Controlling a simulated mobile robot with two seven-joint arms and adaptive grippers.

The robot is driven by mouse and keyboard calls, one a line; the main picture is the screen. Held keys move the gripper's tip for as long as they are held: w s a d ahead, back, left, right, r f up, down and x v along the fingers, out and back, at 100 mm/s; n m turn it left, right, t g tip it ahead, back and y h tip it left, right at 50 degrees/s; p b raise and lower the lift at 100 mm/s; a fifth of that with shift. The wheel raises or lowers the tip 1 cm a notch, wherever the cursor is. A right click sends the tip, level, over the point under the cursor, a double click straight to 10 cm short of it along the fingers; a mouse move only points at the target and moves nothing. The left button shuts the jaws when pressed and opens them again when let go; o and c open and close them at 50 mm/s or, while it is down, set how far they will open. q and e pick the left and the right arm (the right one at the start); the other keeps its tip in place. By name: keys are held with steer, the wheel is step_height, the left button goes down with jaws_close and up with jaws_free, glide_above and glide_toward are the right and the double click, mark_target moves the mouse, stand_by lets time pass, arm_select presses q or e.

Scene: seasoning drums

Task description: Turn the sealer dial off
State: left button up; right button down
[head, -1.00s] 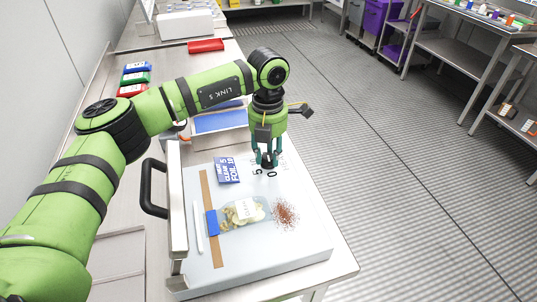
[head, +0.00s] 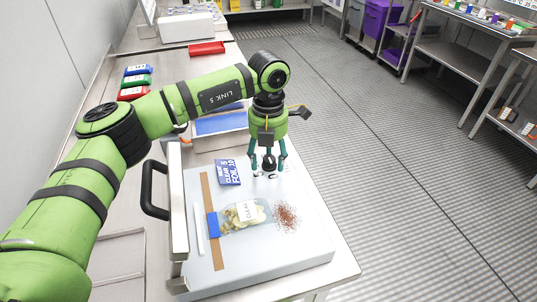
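The sealer (head: 300,250) is a pale, flat-topped machine with a black handle (head: 152,190) at its left, standing on a steel bench. Its dial (head: 269,164) is a small black knob near the back of the top. My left gripper (head: 269,168) points down over the dial. Its teal fingers are spread, one on each side of the knob; I cannot tell whether they touch it. The fingers partly hide the dial's markings, so its setting cannot be read. My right gripper is not in view.
A clear bag with a blue end (head: 247,213) lies on the sealer beside brown granules (head: 286,216). A blue settings card (head: 228,172) is left of the dial. A blue-lined tray (head: 218,124) stands behind.

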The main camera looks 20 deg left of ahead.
mark_target(268, 159)
arm_select(q)
steer(key=shift+w+r, duration=0.15)
steer(key=shift+r, duration=0.1)
step_height(268, 159, up, 12)
steer(key=shift+f, duration=0.2)
stand_by(0.4)
